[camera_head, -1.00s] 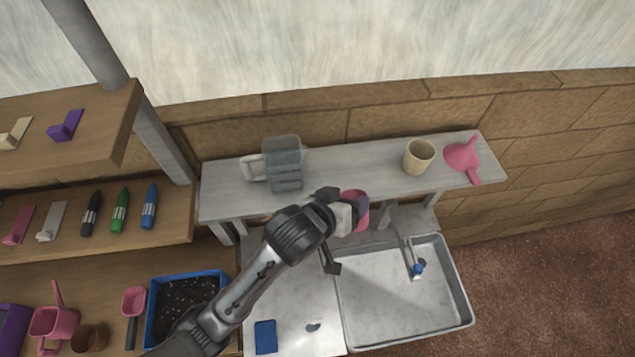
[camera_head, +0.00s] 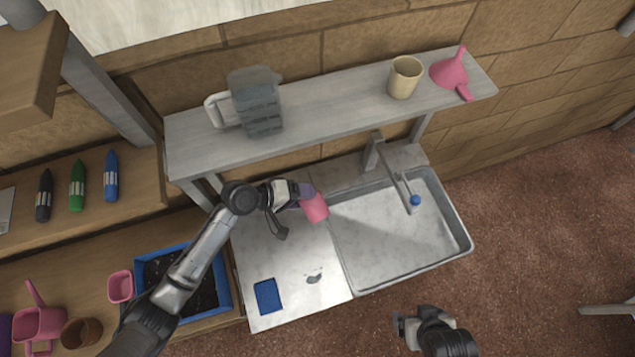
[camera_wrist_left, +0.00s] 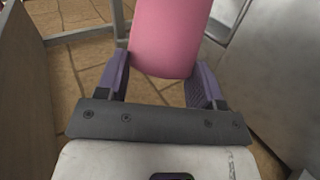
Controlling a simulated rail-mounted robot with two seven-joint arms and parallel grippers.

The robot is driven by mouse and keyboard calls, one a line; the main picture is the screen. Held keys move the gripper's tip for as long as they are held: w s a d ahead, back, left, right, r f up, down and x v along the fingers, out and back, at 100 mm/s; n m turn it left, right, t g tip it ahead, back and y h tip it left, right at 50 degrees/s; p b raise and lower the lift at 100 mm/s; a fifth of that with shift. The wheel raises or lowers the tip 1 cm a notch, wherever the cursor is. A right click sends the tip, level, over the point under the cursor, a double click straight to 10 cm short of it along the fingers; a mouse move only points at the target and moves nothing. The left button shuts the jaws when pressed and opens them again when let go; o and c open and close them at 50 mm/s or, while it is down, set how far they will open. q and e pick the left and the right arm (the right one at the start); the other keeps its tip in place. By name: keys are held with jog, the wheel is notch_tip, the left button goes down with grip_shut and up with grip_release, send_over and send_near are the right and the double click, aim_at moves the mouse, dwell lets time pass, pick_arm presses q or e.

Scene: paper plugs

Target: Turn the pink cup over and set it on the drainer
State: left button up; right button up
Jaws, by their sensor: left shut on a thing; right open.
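The pink cup (camera_head: 316,208) is held by my left gripper (camera_head: 304,199), in the air over the border between the drainer and the sink. The cup looks tilted in the head view; I cannot tell which way its mouth faces. In the left wrist view the cup (camera_wrist_left: 168,38) sits between the two purple fingers of my left gripper (camera_wrist_left: 162,80). The drainer (camera_head: 285,262) is the flat pale metal board left of the sink basin (camera_head: 385,245). My right gripper (camera_head: 408,328) is open and empty at the bottom, in front of the sink.
A blue sponge-like block (camera_head: 268,295) and a small grey item (camera_head: 314,276) lie on the drainer. A faucet (camera_head: 402,185) rises behind the basin.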

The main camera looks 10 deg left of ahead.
pick_arm(q)
jog(key=a+f+n+b, duration=0.2)
jog(key=a+f+b, duration=0.1)
jog(key=f, duration=0.3)
jog(key=a+f+n+t+b, duration=0.1)
jog(key=a+f+b, duration=0.2)
jog(key=f, duration=0.3)
jog(key=a+f+n+t+b, duration=0.1)
jog(key=a+f+n+b, duration=0.1)
jog(key=a+f+b, duration=0.2)
jog(key=shift+w+a+f+n, duration=0.15)
jog(key=shift+a+f, duration=0.15)
jog(key=shift+f, duration=0.25)
jog(key=shift+a+f+n, duration=0.15)
jog(key=shift+a+f, duration=0.1)
jog(key=shift+f, duration=0.25)
jog(key=shift+f, duration=0.1)
jog(key=shift+f+b, duration=0.5)
jog(key=shift+a+f, duration=0.1)
jog(key=shift+f, duration=0.1)
